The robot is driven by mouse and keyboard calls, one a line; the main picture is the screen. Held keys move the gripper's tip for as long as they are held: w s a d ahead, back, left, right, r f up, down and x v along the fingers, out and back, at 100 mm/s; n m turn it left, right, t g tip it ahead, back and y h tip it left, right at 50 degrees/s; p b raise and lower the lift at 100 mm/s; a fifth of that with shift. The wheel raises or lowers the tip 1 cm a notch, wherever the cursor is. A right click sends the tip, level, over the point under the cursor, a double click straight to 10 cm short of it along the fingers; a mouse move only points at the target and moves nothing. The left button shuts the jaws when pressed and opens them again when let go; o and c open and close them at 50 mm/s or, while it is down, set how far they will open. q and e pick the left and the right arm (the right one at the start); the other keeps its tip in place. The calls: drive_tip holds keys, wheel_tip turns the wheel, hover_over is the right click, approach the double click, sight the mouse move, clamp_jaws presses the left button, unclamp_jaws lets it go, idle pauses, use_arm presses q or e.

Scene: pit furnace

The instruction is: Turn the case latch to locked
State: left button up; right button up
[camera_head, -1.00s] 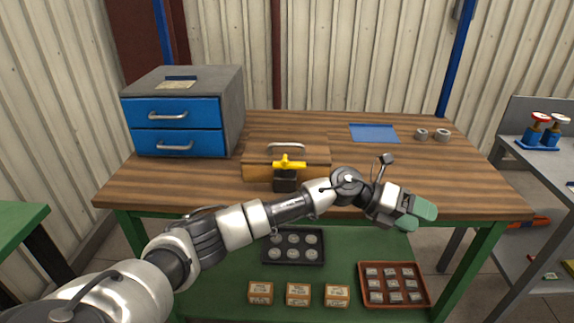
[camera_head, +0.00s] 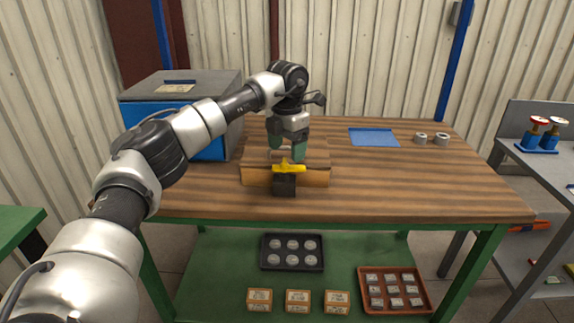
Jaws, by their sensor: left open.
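The wooden case (camera_head: 316,177) sits on the workbench, with a black latch block (camera_head: 284,187) on its front. The yellow latch handle (camera_head: 289,168) lies crosswise on top of that block. My left gripper (camera_head: 287,151) points down over the case, just behind the yellow handle as seen from here. Its green fingers are apart, with the case's grey handle partly hidden between and behind them. I cannot tell whether the fingers touch anything. My right gripper is not in view.
A grey cabinet with blue drawers (camera_head: 212,148) stands at the left, partly behind my left arm. A blue mat (camera_head: 374,137) and two grey rings (camera_head: 441,139) lie at the back right. The bench's right front is clear. Trays and small boxes (camera_head: 298,301) rest on the lower shelf.

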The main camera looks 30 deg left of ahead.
sight(287, 166)
use_arm(q)
wheel_tip(287, 166, down, 5)
idle(0.3)
